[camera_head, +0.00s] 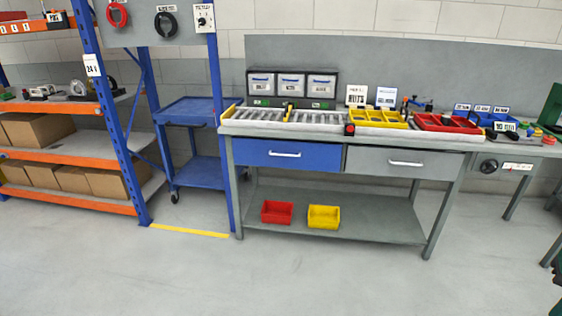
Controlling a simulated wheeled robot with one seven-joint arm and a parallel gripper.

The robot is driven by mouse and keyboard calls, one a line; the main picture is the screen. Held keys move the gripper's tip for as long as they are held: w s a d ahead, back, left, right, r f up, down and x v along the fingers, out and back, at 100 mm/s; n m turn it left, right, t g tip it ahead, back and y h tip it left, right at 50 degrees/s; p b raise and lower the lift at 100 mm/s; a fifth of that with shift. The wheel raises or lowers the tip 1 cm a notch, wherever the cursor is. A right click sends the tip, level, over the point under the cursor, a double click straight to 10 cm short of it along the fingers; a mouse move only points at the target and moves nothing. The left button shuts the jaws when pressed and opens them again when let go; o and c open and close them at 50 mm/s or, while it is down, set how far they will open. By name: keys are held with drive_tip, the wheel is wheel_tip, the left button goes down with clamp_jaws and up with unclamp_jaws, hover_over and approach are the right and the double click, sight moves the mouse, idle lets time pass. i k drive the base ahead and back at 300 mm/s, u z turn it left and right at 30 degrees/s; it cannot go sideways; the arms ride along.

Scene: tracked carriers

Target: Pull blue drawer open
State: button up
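The blue drawer (287,155) sits under the left half of the workbench top (240,128). Its front looks flush with the grey drawer beside it, so it appears closed. A pale horizontal bar handle (284,155) is on the middle of its front. The grey drawer (378,163) is to its right, with its own bar handle. My gripper is not in view.
The floor in front of the bench is clear. Red (277,212) and yellow (324,217) bins stand on the bench's lower shelf (385,218). A blue cart (196,173) and an orange-blue rack (72,145) stand at left.

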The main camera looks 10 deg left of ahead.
sight(254, 151)
drive_tip(key=u, duration=0.5)
drive_tip(key=i, duration=2.1)
drive_tip(key=z, duration=0.45)
